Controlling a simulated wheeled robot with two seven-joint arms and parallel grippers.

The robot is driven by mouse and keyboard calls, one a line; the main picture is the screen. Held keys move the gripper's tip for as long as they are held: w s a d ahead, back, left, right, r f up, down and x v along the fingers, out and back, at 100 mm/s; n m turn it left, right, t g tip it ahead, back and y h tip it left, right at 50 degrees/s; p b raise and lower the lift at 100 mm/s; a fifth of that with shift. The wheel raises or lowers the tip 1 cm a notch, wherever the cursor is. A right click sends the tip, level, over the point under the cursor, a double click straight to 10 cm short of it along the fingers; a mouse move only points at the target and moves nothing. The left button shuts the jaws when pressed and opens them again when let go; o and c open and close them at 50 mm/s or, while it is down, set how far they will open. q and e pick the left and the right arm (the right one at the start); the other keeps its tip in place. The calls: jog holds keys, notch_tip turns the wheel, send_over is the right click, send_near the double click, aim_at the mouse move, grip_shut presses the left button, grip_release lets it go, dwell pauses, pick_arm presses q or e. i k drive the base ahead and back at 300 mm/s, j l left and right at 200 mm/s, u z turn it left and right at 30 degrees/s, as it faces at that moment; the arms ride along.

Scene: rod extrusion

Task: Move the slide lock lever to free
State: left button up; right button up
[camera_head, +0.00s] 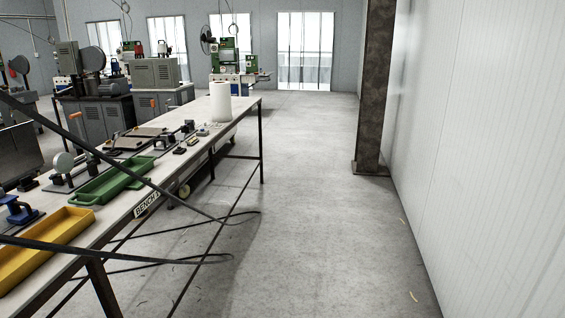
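I cannot pick out a slide lock lever in the head view. Several small dark fixtures and tools stand on the long workbench (234,113) at the left, too small to tell apart. A round-headed gauge stand (63,165) and a blue tool (17,208) stand near its close end. Neither of my grippers shows in this view.
A green tray (112,182) and a yellow tray (42,246) lie along the bench's near edge. A white roll (220,101) stands near the far end. Machines (156,73) stand behind. A dark column (373,90) stands by the right wall. The floor (310,220) between is open.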

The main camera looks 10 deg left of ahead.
aim_at(179, 137)
jog(key=i+u, duration=0.2)
jog(key=i, duration=0.25)
jog(key=i+l+u, duration=0.15)
jog(key=i, duration=0.35)
jog(key=i+l+u, duration=0.2)
jog(key=i, duration=0.25)
jog(key=i+l+u, duration=0.7)
jog(key=i+u, duration=0.15)
